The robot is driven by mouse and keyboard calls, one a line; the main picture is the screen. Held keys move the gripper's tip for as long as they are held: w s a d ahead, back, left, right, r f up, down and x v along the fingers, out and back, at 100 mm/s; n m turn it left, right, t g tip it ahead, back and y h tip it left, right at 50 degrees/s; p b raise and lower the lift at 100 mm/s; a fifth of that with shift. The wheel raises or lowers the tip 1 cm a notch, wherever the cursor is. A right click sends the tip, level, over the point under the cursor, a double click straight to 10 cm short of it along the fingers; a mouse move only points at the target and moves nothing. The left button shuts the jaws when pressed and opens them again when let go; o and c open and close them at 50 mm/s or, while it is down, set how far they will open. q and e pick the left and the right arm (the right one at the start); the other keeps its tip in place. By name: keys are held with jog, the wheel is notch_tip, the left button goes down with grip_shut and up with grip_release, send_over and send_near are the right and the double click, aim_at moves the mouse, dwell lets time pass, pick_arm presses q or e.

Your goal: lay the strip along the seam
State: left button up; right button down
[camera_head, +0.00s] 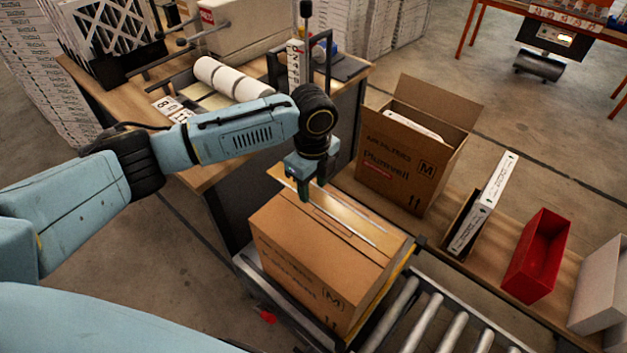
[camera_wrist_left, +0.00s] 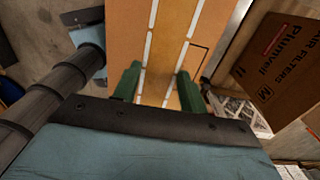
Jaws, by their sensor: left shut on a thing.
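A closed cardboard box (camera_head: 310,270) stands on the roller conveyor, with printing on its near side. My left gripper (camera_head: 304,196) points down over the far-left part of its top and is shut on a tan strip (camera_head: 340,214). The strip runs over the box top, and its far-left end sticks out past the box edge. In the left wrist view, the strip (camera_wrist_left: 168,50) passes between the green fingers (camera_wrist_left: 157,86), with pale dashed lines along both sides. I cannot tell whether the strip touches the top everywhere. The seam under it is hidden. My right gripper is not in view.
An open carton (camera_head: 398,165) stands behind the box, right of the gripper. A narrow open box with a white filter (camera_head: 492,190), a red bin (camera_head: 538,255) and rollers (camera_head: 425,320) lie to the right. A workbench with white rolls (camera_head: 235,82) is behind my left arm.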

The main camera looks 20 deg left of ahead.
pick_arm(q)
jog(key=shift+a+r+p, duration=0.1)
jog(key=shift+r+p, duration=0.05)
jog(key=shift+p, duration=0.35)
notch_tip(320, 180, down, 8)
jog(key=b, duration=0.3)
jog(key=shift+r, duration=0.15)
jog(key=shift+w, duration=0.1)
jog(key=o, duration=0.9)
jog(key=shift+c, duration=0.2)
jog(key=shift+r, duration=0.15)
notch_tip(320, 180, up, 9)
jog(key=p, duration=1)
